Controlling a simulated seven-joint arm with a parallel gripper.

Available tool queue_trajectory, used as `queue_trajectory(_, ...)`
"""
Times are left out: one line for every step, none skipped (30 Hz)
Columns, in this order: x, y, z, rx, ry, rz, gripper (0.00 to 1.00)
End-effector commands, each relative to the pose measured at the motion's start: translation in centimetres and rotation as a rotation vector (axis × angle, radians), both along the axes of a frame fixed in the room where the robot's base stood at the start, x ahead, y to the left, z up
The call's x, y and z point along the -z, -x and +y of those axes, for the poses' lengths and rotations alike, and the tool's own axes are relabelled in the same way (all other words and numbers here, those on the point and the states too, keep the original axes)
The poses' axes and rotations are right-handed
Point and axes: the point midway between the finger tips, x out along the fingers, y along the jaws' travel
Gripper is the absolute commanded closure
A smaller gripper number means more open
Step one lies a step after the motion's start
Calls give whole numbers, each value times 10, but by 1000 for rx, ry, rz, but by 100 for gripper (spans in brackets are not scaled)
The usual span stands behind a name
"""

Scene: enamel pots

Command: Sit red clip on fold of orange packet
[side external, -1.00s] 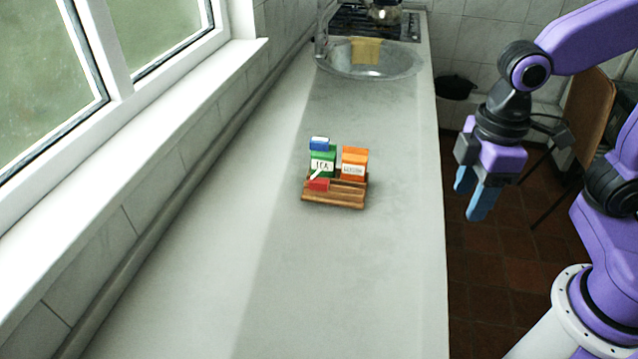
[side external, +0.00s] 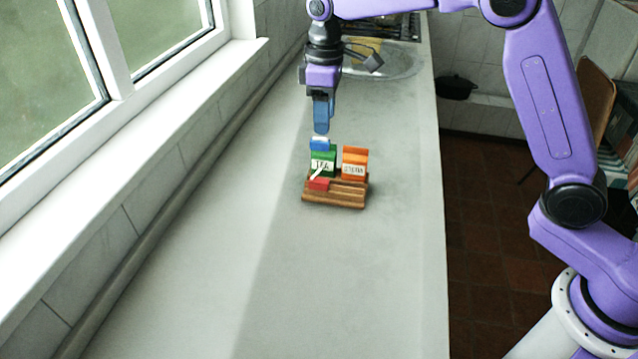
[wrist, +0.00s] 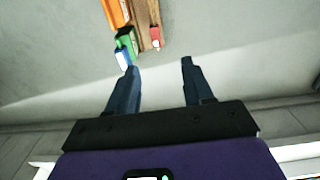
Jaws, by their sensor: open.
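The red clip (side external: 319,184) lies at the front left of a wooden rack (side external: 335,205), in front of the green packet; it also shows in the wrist view (wrist: 155,37). The orange packet (side external: 354,163) stands upright in the rack to the right of the green packet, with no clip seen on its top; part of it shows in the wrist view (wrist: 118,12). My gripper (side external: 320,130) points down above and behind the green packet, near its blue clip. In the wrist view the fingers (wrist: 159,66) are apart with nothing between them.
A green packet (side external: 325,165) stands left of the orange one, with a blue clip (side external: 319,143) on its top. The grey counter around the rack is clear. A sink (side external: 405,62) lies at the back, and the window wall runs along the left.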

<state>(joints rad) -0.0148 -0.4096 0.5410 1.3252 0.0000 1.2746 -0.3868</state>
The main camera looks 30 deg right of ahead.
Motion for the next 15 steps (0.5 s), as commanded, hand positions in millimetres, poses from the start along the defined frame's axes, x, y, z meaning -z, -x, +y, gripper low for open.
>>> queue_trajectory(2, -8, -1, 8, 1, 1, 49)
queue_trajectory(2, -11, -2, 11, 0, 0, 49)
queue_trajectory(3, -14, -3, 15, 1, 1, 49)
queue_trajectory(3, -16, -4, 17, 1, 1, 49)
queue_trajectory(4, -18, -4, 18, 0, 1, 49)
queue_trajectory(5, -19, -5, 19, 1, 2, 49)
queue_trajectory(7, -19, -5, 19, 1, 3, 49)
queue_trajectory(9, -20, -5, 20, 1, 3, 49)
queue_trajectory(13, -20, -5, 20, 1, 3, 49)
queue_trajectory(18, -19, -6, 20, 2, 5, 49)
queue_trajectory(22, -19, -6, 20, 2, 5, 49)
queue_trajectory(30, -19, -6, 20, 3, 6, 49)
queue_trajectory(36, -19, -6, 20, 2, 6, 49)
queue_trajectory(41, -19, -6, 20, 2, 6, 49)
queue_trajectory(49, -18, -6, 20, 2, 6, 49)
